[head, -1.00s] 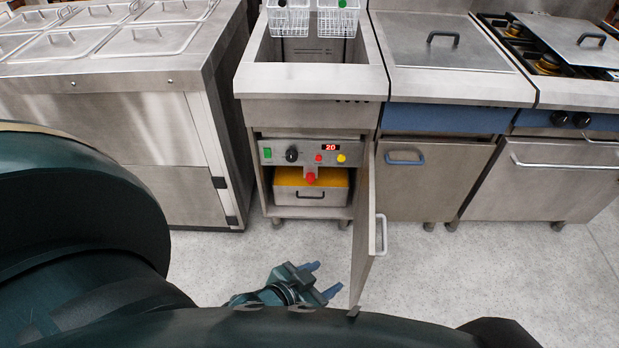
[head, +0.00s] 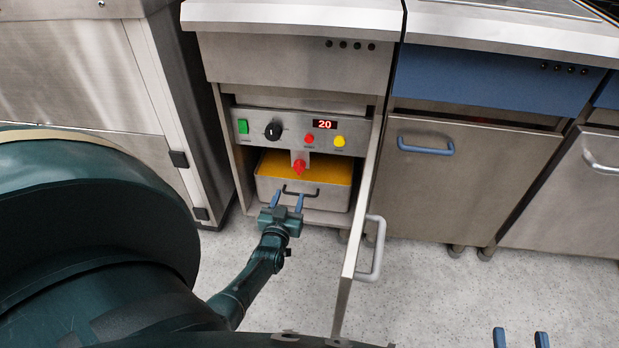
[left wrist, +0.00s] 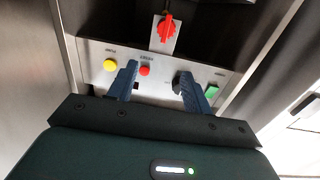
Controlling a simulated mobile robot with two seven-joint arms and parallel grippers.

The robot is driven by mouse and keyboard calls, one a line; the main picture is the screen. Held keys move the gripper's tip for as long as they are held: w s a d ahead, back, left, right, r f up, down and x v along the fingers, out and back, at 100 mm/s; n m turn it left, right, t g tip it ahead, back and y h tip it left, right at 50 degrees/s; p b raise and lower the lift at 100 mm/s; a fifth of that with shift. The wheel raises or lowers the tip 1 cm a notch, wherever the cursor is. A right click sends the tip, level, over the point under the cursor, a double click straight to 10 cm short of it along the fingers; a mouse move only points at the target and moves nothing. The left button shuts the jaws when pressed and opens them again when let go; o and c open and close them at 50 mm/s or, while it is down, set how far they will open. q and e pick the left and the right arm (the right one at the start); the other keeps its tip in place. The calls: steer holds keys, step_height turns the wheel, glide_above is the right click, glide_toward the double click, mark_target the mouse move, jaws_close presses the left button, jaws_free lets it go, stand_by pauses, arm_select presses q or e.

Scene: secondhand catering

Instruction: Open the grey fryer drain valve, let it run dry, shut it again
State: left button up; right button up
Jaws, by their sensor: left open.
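The grey fryer (head: 292,68) has its lower cabinet open. Its red drain valve handle (head: 299,167) sits under the control panel, above a metal pan (head: 268,187) with yellow-orange oil in it. In the left wrist view the red valve (left wrist: 166,28) shows beyond the fingertips, at the top of the picture. My left gripper (head: 287,203) is open and empty, in front of the pan and below the valve, not touching the valve. My right gripper (head: 520,337) shows only its two parted fingertips at the bottom right; it looks open and empty.
The control panel (head: 350,143) has a green switch, black knob, red and yellow buttons and a display reading about 20. The open cabinet door (head: 359,230) stands just right of my left gripper. A steel counter (head: 75,70) is left, a blue-trimmed unit (head: 470,190) right.

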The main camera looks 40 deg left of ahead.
mark_target(298, 166)
arm_select(q)
steer(key=shift+n+y, duration=0.3)
steer(key=shift+y, duration=0.1)
steer(key=b+x, duration=0.2)
steer(key=x, duration=0.1)
steer(key=f+b+x, duration=0.1)
steer(key=b+x, duration=0.2)
steer(key=x, duration=0.1)
steer(key=b+x, duration=0.3)
steer(key=x, duration=0.1)
steer(key=shift+w+a+f, duration=0.15)
steer(key=shift+w+f, duration=0.05)
steer(key=shift+f, duration=0.2)
steer(key=shift+b+x, duration=0.55)
steer(key=shift+x, duration=0.25)
steer(key=shift+w+a+r, duration=0.25)
steer(key=shift+w+r, duration=0.05)
steer(key=shift+w, duration=0.1)
arm_select(e)
steer(key=w+r+t+y, duration=0.1)
steer(key=y, duration=0.1)
steer(key=a+r+n+t+y, duration=0.1)
steer(key=shift+w+r+y, duration=0.25)
steer(key=shift+w+y, duration=0.15)
arm_select(q)
steer(key=shift+c, duration=0.3)
steer(key=c, duration=0.9)
